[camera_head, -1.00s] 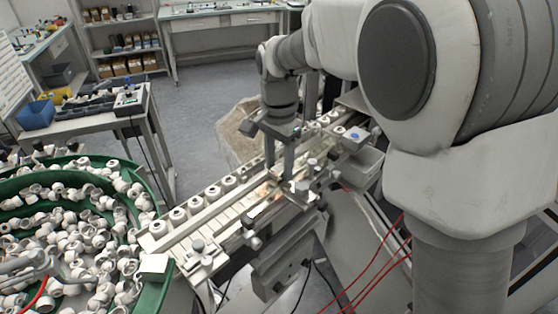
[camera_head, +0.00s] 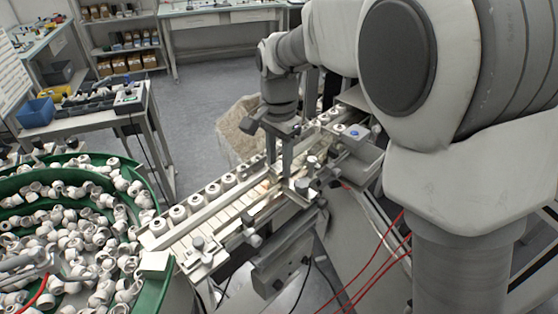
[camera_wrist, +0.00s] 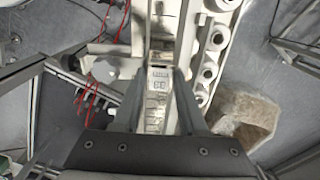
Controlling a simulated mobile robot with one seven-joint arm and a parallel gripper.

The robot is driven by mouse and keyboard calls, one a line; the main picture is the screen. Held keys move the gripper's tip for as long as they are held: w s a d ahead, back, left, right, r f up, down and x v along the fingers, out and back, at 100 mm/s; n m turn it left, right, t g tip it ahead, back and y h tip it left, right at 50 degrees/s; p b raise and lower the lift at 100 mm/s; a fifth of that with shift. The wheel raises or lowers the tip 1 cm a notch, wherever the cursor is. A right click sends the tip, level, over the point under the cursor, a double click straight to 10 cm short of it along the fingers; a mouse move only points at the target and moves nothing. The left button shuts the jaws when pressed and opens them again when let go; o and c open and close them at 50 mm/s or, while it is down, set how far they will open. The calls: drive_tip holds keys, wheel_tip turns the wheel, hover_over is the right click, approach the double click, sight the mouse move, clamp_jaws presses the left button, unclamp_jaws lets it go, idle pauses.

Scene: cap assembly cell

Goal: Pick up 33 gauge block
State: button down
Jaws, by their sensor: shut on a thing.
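The 33 gauge block (camera_wrist: 158,83) is a pale, small rectangular block marked "33", seen in the wrist view between the two fingers. My gripper (camera_wrist: 160,78) is shut on it, one finger on each side. In the head view my gripper (camera_head: 287,172) points down at the middle of the conveyor line, beside its metal fixtures. There the block is too small and too covered by the fingers to make out clearly.
The conveyor rail (camera_head: 205,212) carries a row of white caps (camera_head: 178,214) close beside my gripper. Clamps and knobs (camera_head: 198,243) stand along its near side. A green bowl feeder (camera_head: 158,262) full of white parts is at the left. A sack (camera_head: 236,128) stands behind the line.

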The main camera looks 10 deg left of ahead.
drive_tip(key=shift+r+p, duration=2.9)
drive_tip(key=shift+r, duration=0.65)
drive_tip(key=shift+s+f, duration=0.1)
